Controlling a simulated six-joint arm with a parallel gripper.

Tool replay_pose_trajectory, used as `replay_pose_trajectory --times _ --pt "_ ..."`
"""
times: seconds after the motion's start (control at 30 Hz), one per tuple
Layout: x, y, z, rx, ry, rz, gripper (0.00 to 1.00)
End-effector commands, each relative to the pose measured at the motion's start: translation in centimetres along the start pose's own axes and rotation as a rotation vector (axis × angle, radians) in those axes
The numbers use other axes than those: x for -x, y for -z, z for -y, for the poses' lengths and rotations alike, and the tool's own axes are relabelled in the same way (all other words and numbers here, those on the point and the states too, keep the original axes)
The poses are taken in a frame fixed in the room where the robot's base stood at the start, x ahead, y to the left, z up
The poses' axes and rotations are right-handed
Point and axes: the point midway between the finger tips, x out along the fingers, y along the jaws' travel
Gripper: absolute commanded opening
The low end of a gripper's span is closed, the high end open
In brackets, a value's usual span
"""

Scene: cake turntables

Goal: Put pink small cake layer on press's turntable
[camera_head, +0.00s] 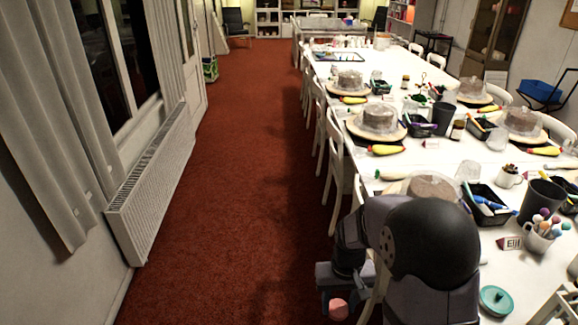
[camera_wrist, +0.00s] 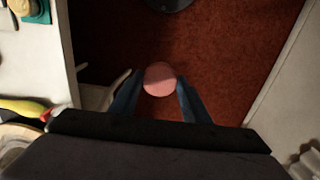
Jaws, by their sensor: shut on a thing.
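The pink small cake layer (camera_wrist: 160,76) is a small round pink disc. My gripper (camera_wrist: 158,84) is shut on it, with a blue finger on either side. In the head view the cake layer (camera_head: 338,309) shows low at the bottom, below my wrist, over the red floor left of the table. Several turntables carry grey-brown cakes along the table, such as one turntable (camera_head: 357,131) and another farther back (camera_head: 333,85). The nearest cake (camera_head: 432,188) is partly hidden behind my arm. I cannot tell which turntable is the press's.
A long white table (camera_head: 455,160) fills the right side, crowded with black trays (camera_head: 489,204), mugs and tools. White chairs (camera_head: 334,160) line its left edge, close to my arm. A radiator (camera_head: 160,180) is on the left wall. The red carpet aisle (camera_head: 235,170) is clear.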

Motion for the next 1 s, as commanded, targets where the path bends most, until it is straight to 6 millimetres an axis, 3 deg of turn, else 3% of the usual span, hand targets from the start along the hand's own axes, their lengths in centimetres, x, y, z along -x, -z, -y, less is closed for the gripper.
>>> replay_pose_trajectory --times 0.23,0.37,0.47,0.67,1.0 --pt "-0.1 0.0 -0.6 -0.018 0.000 -0.001 0.32" --pt "-0.5 -0.1 -2.4 -0.068 0.000 -0.001 0.32" --pt "-1.1 -0.3 -4.9 -0.136 0.000 -0.001 0.32" --pt "-2.6 -2.1 -11.8 -0.332 0.001 0.000 0.32" --pt "-5.2 -8.6 -24.0 -0.711 0.001 -0.001 0.32"
